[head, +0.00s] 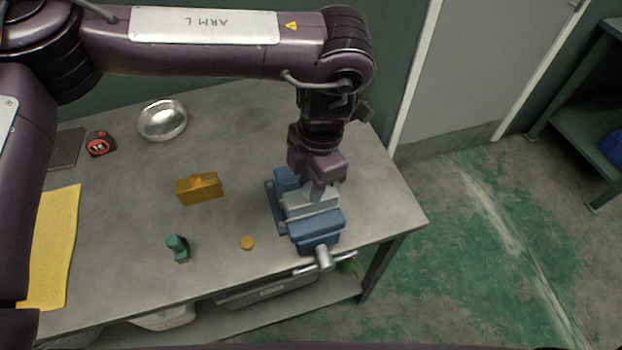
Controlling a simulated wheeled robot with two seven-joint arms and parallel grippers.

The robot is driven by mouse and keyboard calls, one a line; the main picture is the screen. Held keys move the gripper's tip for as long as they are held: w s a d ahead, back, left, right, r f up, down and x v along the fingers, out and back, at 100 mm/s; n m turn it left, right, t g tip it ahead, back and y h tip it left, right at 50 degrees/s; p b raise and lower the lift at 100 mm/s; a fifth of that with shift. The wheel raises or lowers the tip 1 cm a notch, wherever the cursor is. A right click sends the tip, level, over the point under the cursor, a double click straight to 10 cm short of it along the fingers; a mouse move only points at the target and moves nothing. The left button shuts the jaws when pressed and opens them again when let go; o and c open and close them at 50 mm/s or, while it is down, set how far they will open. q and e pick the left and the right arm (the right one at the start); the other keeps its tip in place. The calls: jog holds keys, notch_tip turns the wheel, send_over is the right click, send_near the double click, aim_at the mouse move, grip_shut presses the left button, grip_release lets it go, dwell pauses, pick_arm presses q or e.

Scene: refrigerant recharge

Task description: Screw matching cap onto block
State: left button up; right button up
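A light grey block (311,206) sits between the jaws of a blue vise (316,230) at the table's right end. My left gripper (322,187) points down right over this block, with its fingertips at or just above the block's top. A small grey shape shows at the fingertips; I cannot tell whether it is a cap or part of the fingers, or whether the fingers are shut. A small round yellow cap (247,242) lies on the table left of the vise. An orange-yellow block (199,188) stands farther left. My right gripper is out of view.
The grey table (130,275) also holds a green tool-like object (178,248), a shiny round dish (162,120), a red and black tape measure (101,144) and a yellow cloth (54,245). The vise handle (323,258) overhangs the front edge.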

pick_arm(q)
jog(key=shift+c, duration=1.2)
jog(key=shift+m, duration=0.9)
jog(key=o, duration=0.9)
jog(key=shift+c, duration=0.2)
